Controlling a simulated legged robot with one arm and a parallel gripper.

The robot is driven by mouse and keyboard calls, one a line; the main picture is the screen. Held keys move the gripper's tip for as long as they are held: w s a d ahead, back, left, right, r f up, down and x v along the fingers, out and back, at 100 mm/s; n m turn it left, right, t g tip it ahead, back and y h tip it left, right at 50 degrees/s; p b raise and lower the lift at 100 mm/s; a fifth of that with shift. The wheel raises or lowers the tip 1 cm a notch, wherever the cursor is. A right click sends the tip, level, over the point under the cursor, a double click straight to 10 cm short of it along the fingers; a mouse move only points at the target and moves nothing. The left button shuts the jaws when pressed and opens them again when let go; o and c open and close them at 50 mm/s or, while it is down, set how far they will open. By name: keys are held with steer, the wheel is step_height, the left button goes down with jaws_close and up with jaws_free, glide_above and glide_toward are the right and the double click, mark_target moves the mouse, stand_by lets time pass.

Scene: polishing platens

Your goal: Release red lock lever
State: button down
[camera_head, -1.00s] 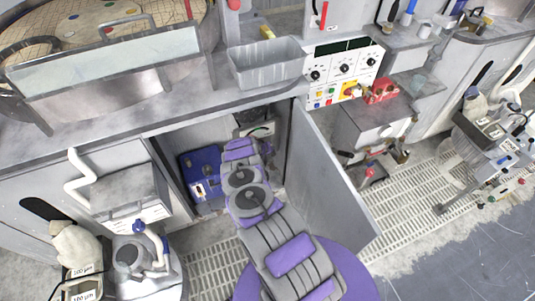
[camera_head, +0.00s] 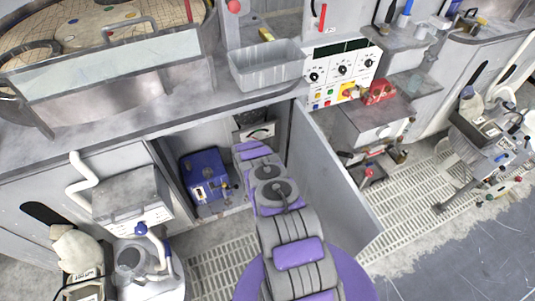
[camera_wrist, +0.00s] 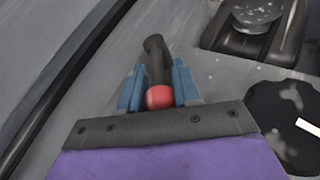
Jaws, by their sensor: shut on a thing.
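In the wrist view my gripper (camera_wrist: 158,84) has two blue fingers, one on each side of a dark rod-like lever with a red ball end (camera_wrist: 159,97). The fingers are shut on this red-ended lever. Its dark stem reaches away past the fingertips. In the head view my arm reaches into an open cabinet under the bench. The fingers and the lever are hidden there behind my arm.
A blue box (camera_head: 205,178) stands in the cabinet left of my arm. The open cabinet door (camera_head: 332,185) stands close on the right. The bench (camera_head: 130,112) edge runs above. A slotted floor grate (camera_head: 225,262) lies below.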

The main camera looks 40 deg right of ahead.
steer(key=shift+s+d+f, duration=0.15)
steer(key=shift+s+f, duration=0.15)
steer(key=shift+s, duration=0.25)
steer(key=c, duration=1.2)
jaws_free()
steer(key=o, duration=0.3)
steer(key=shift+w+r, duration=0.15)
steer(key=shift+o, duration=0.2)
steer(key=shift+w, duration=0.15)
steer(key=shift+r, duration=0.1)
steer(key=shift+w+a+r+p, duration=0.1)
steer(key=shift+a+r+p, duration=0.3)
steer(key=shift+r, duration=0.05)
steer(key=p+v, duration=0.6)
steer(key=v, duration=1)
steer(key=shift+p, duration=0.4)
steer(key=shift+a, duration=0.1)
